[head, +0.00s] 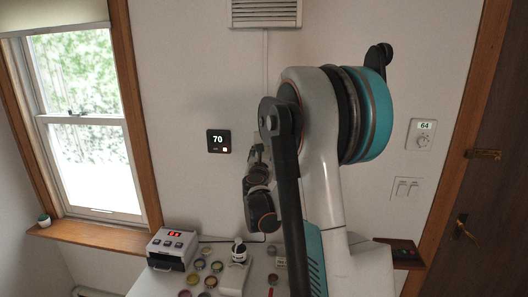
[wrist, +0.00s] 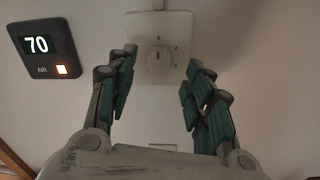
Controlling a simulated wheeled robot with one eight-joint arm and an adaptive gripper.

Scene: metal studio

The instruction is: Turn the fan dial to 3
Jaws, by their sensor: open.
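In the head view my gripper (head: 257,150) is near the wall, and my arm hides most of the plate and the dial. I cannot tell exactly how far the fingertips are from the plate.
A black "70" display (head: 218,141) is on the wall left of my gripper. A "64" thermostat (head: 421,135) and switches (head: 406,189) are at the right. Below are a table with several small jars (head: 200,264), a white device (head: 172,246) and a bottle (head: 239,252).

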